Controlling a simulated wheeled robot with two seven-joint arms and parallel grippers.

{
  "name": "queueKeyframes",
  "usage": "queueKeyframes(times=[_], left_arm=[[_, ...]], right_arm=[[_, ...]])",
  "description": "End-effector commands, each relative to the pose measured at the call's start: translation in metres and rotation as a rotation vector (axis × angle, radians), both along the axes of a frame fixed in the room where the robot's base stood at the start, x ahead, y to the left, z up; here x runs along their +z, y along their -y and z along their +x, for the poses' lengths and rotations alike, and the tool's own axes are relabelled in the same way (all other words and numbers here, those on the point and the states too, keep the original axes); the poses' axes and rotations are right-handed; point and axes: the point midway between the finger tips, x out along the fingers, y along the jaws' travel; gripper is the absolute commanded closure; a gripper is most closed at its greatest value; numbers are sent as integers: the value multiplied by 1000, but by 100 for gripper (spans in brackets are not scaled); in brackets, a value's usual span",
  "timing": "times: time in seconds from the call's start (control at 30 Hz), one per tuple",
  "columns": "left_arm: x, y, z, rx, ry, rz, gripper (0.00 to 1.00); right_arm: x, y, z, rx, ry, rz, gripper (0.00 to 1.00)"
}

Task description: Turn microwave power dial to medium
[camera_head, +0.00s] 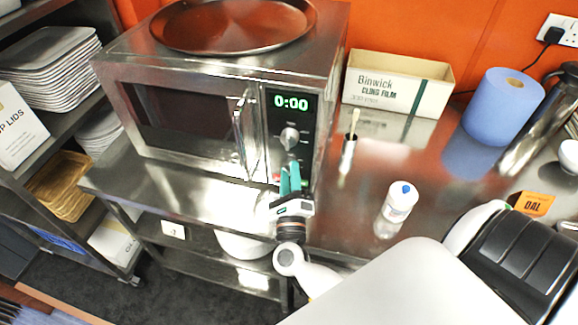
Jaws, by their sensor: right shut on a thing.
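The steel microwave (185,100) stands on the counter with its door closed. Its display (292,103) reads 0:00. A round silver dial (289,138) shows uncovered on the control panel, below the display. My right gripper (290,178) reaches up to the lower part of the panel, its green fingers closed at the panel face. It is shut on a control there, which looks to be a lower dial, mostly hidden by the fingers. I cannot read that control's setting. My left gripper is not in view.
A round tray (233,24) lies on top of the microwave. A cling film box (397,85), blue paper roll (503,106) and white bottle (400,201) stand on the steel counter (350,225) to the right. Shelves with plates (55,75) stand left.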

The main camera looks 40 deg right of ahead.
Motion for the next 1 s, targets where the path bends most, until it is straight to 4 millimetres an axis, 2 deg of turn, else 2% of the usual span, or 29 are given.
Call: queueKeyframes(times=[0.03, 0.1, 0.4, 0.63, 1.0], left_arm=[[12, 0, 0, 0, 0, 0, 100], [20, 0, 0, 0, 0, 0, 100], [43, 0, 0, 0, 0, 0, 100], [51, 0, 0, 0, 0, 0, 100], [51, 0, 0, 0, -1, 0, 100]], right_arm=[[7, 0, -1, 0, -32, -25, 95], [7, 0, -1, -1, -72, -60, 95], [6, 1, -1, -1, -204, -175, 95], [5, 1, -1, 0, -250, -214, 95], [3, 1, -1, 0, -259, -225, 95]])
